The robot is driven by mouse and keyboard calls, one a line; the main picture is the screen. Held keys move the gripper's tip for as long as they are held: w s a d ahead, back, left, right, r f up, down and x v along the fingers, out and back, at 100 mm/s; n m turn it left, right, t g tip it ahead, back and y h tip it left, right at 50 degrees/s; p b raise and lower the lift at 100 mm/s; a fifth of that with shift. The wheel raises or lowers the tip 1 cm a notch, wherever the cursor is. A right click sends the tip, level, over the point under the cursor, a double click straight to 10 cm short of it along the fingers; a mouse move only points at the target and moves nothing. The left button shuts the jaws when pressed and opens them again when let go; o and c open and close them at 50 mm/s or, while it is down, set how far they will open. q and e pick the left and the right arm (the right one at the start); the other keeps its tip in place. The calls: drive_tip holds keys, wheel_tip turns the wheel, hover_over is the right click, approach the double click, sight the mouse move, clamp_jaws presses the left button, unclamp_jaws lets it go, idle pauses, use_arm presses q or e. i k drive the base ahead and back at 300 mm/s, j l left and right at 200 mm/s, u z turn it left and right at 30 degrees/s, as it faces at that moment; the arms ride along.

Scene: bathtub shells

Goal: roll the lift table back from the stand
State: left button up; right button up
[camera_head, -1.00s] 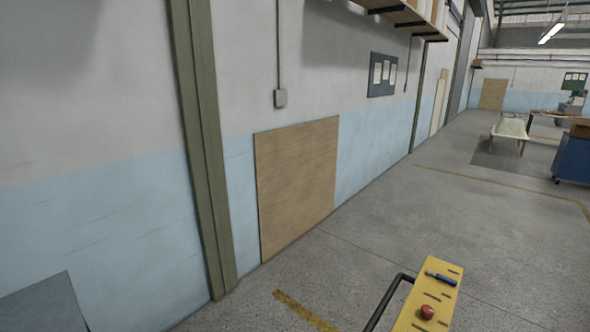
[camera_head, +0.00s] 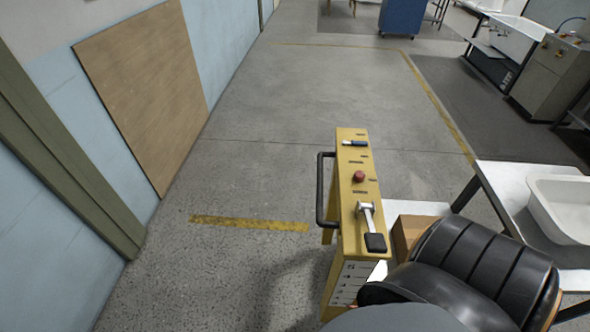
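The lift table (camera_head: 350,235) shows as a narrow yellow upright console seen from above, right of the middle. It has a black push handle (camera_head: 321,190) on its left side, a red knob (camera_head: 359,177) and a grey lever with a black end (camera_head: 371,227) on top. A white surface (camera_head: 400,212) shows just right of the console. A dark-framed stand (camera_head: 490,197) with a white top is at the right and bears a white tub shell (camera_head: 566,208). I cannot tell whether the lift table touches it. Neither of my grippers is in view.
A brown box (camera_head: 408,236) and a black ribbed form (camera_head: 470,268) are right of the console. A plywood panel (camera_head: 145,90) leans on the left wall. The floor (camera_head: 260,130) left of and beyond the console is open, with yellow lines. A blue cabinet (camera_head: 403,16) stands far off.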

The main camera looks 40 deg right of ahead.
sight(352, 267)
drive_tip(key=i+j+z, duration=0.1)
drive_tip(key=z, duration=0.3)
drive_tip(key=j+z, duration=0.15)
drive_tip(key=z, duration=0.25)
drive_tip(key=i+j+z, duration=0.1)
drive_tip(key=z, duration=1.05)
drive_tip(key=i+j, duration=0.1)
drive_tip(key=j, duration=0.25)
drive_tip(key=i+j, duration=0.1)
drive_tip(key=j, duration=0.2)
drive_tip(key=i+j+z, duration=0.1)
drive_tip(key=j, duration=0.8)
